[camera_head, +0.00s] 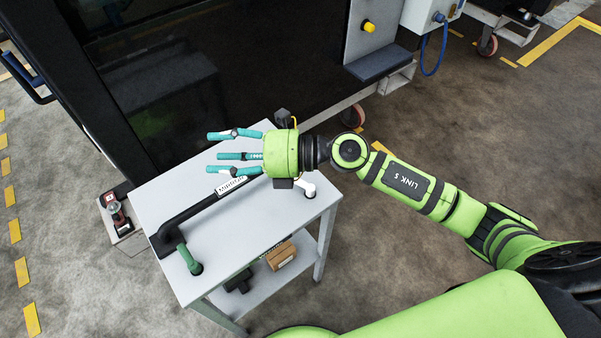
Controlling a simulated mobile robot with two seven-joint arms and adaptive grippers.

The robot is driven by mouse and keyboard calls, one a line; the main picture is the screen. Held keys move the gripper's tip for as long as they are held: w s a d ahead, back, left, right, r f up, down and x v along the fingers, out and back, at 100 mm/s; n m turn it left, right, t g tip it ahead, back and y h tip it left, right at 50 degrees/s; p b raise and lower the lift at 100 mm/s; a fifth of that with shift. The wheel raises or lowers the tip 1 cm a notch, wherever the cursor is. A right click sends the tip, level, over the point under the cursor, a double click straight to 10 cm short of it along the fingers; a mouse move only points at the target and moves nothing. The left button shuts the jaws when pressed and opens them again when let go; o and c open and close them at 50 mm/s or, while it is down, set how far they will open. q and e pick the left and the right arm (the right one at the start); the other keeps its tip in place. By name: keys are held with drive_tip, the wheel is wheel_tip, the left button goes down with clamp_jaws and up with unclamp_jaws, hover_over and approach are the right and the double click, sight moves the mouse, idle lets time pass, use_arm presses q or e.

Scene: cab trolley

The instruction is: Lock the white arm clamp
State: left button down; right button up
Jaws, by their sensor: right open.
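My right gripper (215,153) reaches in from the right over the grey trolley top (165,205). Its teal fingers are spread open, point left and hold nothing. A small white clamp part (309,190) shows at the right side of the trolley top, just below the gripper's palm in the picture. The palm hides part of it, so I cannot tell whether it is locked. A black arm (195,209) with a white label lies across the top, its upper end hidden by the gripper. A green clamp handle (187,257) stands near the front edge. My left gripper is out of view.
A cardboard box (281,256) and a dark object (238,281) sit on the lower shelf. A large dark cab panel (230,70) stands behind the trolley. A small side stand (117,214) holds a red-and-black item. Open floor lies to the right.

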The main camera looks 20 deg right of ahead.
drive_tip(key=d+f+n+g+h, duration=0.4)
drive_tip(key=d+f+n+h, duration=0.15)
drive_tip(key=f, duration=0.25)
drive_tip(key=h, duration=0.6)
approach(298, 181)
drive_tip(key=x, duration=0.2)
drive_tip(key=shift+n, duration=0.35)
drive_tip(key=p+x, duration=0.2)
drive_tip(key=x, duration=0.4)
drive_tip(key=shift+a+f, duration=0.2)
drive_tip(key=shift+f, duration=0.05)
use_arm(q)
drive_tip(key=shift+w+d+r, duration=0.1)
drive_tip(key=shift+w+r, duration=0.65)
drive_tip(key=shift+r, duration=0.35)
use_arm(e)
clamp_jaws()
